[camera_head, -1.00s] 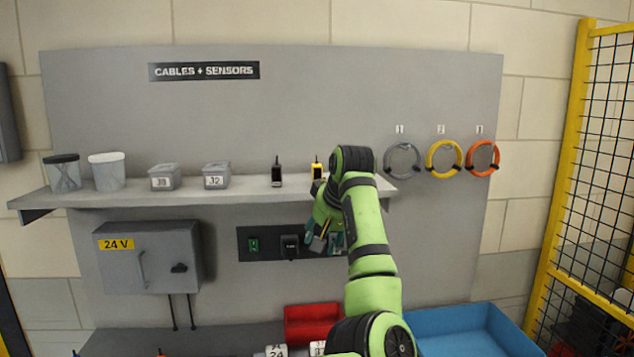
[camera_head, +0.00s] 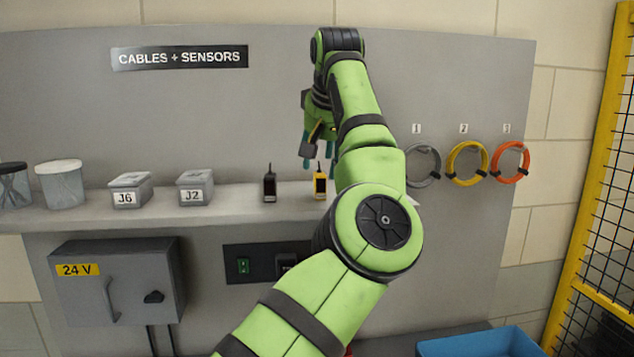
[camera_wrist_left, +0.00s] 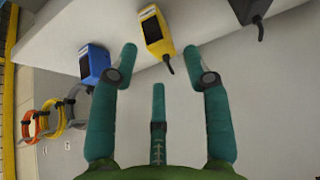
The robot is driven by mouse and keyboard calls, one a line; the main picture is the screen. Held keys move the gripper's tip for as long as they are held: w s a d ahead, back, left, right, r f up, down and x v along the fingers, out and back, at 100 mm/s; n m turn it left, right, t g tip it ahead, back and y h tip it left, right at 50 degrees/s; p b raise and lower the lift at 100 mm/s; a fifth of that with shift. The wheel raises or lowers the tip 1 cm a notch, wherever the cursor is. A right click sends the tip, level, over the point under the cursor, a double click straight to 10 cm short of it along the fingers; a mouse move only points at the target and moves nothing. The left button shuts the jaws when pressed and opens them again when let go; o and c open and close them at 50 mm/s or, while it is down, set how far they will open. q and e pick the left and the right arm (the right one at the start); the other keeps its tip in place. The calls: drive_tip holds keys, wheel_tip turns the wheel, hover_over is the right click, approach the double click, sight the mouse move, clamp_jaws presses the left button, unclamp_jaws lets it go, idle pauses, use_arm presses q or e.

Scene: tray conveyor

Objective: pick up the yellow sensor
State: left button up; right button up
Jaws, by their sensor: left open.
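The yellow sensor (camera_head: 320,185) stands upright on the wall shelf, with a dark screen and a short antenna. My left gripper (camera_head: 318,150) is open and empty, above and close to the sensor in the head view, fingers pointing down. In the left wrist view, the yellow sensor (camera_wrist_left: 152,30) is just beyond the open fingertips of the left gripper (camera_wrist_left: 160,58), roughly centred between them. I see no contact. My right gripper is not in view.
A black sensor (camera_head: 269,185) stands left of the yellow one. In the wrist view a blue sensor (camera_wrist_left: 94,64) is close by the left fingertip; my arm hides it in the head view. Lidded boxes (camera_head: 195,188) and cable rings (camera_head: 467,164) are farther off.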

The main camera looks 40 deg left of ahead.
sight(325, 175)
use_arm(q)
drive_tip(key=shift+w+d+f+p, duration=0.1)
drive_tip(key=shift+f+p, duration=0.4)
drive_tip(key=shift+f, duration=0.1)
drive_tip(key=shift+w+d+f+p, duration=0.1)
drive_tip(key=shift+f+p, duration=0.35)
drive_tip(key=shift+f, duration=0.1)
drive_tip(key=x, duration=0.2)
drive_tip(key=shift+w+a+f+p, duration=0.15)
drive_tip(key=shift+a+p, duration=0.15)
drive_tip(key=shift+w+a+f, duration=0.1)
drive_tip(key=shift+a+f, duration=0.15)
drive_tip(key=shift+f, duration=0.1)
drive_tip(key=shift+r, duration=0.1)
drive_tip(key=c, duration=0.5)
drive_tip(key=shift+d, duration=0.1)
drive_tip(key=c, duration=0.4)
drive_tip(key=shift+c, duration=0.3)
drive_tip(key=shift+r, duration=0.8)
wheel_tip(325, 175, up, 8)
drive_tip(key=shift+r, duration=0.15)
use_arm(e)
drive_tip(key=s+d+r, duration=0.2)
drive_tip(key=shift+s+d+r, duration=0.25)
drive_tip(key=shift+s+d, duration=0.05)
